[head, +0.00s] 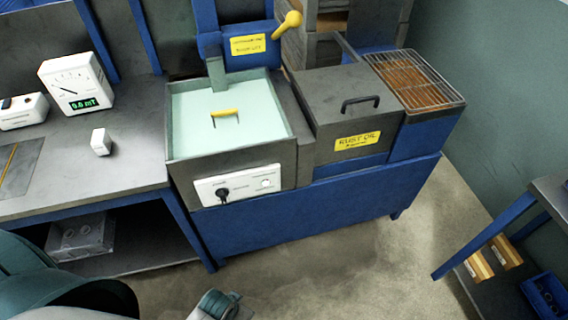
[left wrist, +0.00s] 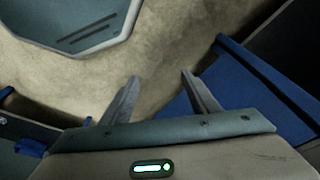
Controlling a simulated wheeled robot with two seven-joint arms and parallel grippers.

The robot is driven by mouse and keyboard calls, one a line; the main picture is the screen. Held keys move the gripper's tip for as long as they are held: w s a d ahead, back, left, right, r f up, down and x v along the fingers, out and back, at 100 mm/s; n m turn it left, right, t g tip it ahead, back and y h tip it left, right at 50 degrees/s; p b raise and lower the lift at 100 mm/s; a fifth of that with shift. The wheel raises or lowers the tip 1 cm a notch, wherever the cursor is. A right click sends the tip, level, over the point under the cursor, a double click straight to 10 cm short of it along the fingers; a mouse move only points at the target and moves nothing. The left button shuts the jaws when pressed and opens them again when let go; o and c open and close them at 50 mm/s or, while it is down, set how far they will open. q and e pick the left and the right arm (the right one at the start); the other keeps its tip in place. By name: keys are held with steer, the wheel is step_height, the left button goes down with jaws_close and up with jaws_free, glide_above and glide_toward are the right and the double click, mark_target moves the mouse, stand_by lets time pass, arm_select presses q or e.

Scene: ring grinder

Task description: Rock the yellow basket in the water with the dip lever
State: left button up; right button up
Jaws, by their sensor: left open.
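The dip lever (head: 287,25) has a yellow knob and sticks out to the right from the blue post behind the tank. The tank (head: 185,148) is filled with pale green water. A yellow handle (head: 225,113) shows at the water's surface; the basket body below it cannot be made out. My left gripper (left wrist: 160,88) shows in the left wrist view with its two fingers apart and nothing between them. It is over the floor, away from the lever and the tank. My right gripper is in neither view.
A lidded rust oil box (head: 345,95) and a wire rack (head: 412,78) stand right of the tank. A control panel (head: 238,186) is on the tank's front. A meter (head: 76,82) and a small white block (head: 100,142) stand on the left bench. The floor (head: 330,270) in front is open.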

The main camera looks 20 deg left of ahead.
arm_select(q)
steer(key=w+r+t, duration=0.1)
steer(key=w+r, duration=0.3)
steer(key=r, duration=0.7)
steer(key=n+t+y+p, duration=0.2)
steer(key=n+t+y, duration=0.4)
steer(key=t, duration=0.8)
glide_toward(294, 16)
steer(key=s+f, duration=0.1)
steer(key=shift+s+d, duration=0.15)
steer(key=shift+d, duration=0.1)
steer(key=p+x, duration=0.1)
steer(key=x, duration=0.4)
steer(key=p+x, duration=0.2)
steer(key=x, duration=0.3)
steer(key=p+x, duration=0.1)
steer(key=x, duration=0.4)
steer(key=shift+f, duration=0.35)
steer(key=shift+p+x, duration=0.4)
steer(key=shift+x, duration=0.85)
